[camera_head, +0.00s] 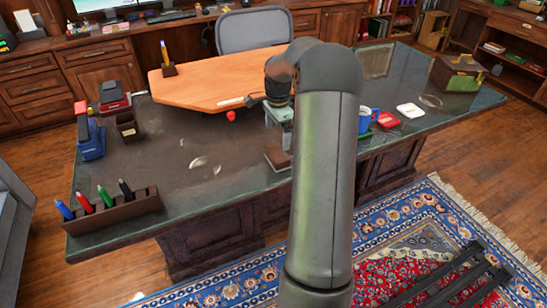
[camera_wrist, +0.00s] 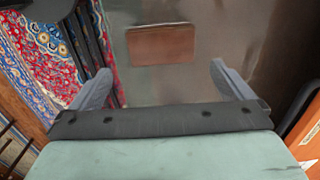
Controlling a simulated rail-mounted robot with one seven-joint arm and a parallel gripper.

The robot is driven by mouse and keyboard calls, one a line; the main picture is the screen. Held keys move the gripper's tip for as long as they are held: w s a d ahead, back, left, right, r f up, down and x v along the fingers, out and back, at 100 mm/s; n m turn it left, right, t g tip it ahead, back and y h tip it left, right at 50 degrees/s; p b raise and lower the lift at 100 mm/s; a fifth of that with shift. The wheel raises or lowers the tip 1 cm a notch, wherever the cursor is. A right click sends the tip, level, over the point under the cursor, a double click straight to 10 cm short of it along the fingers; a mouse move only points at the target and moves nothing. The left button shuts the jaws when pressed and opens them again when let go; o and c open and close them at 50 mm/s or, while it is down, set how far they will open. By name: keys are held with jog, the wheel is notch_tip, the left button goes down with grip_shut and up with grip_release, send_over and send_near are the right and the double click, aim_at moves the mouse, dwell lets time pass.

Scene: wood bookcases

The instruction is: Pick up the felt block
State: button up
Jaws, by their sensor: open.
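A flat brown rectangular block, seemingly the felt block (camera_wrist: 160,44), lies on the dark desk top in the wrist view. It is beyond the fingertips at the upper middle, roughly centred between them. In the head view the block (camera_head: 276,158) shows near the desk's front edge, partly hidden by my arm. My gripper (camera_wrist: 162,80) is open, with two grey fingers spread wide and nothing between them. In the head view my gripper (camera_head: 281,122) is mostly hidden behind my arm, above the desk near the block. Its height above the block is hard to tell.
A pen holder (camera_head: 118,211) stands at the desk's front left. A blue mug (camera_head: 367,117), a red item (camera_head: 387,121) and a white item (camera_head: 410,110) lie right of my arm. A small red object (camera_head: 231,115) lies left of my gripper. Desk top left of the block is mostly clear.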

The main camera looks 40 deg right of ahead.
aim_at(276, 153)
jog(key=f, duration=0.6)
jog(key=f+p, duration=0.1)
jog(key=f, duration=0.3)
jog(key=shift+w+a, duration=0.15)
jog(key=shift+a, duration=0.1)
jog(key=c, duration=0.8)
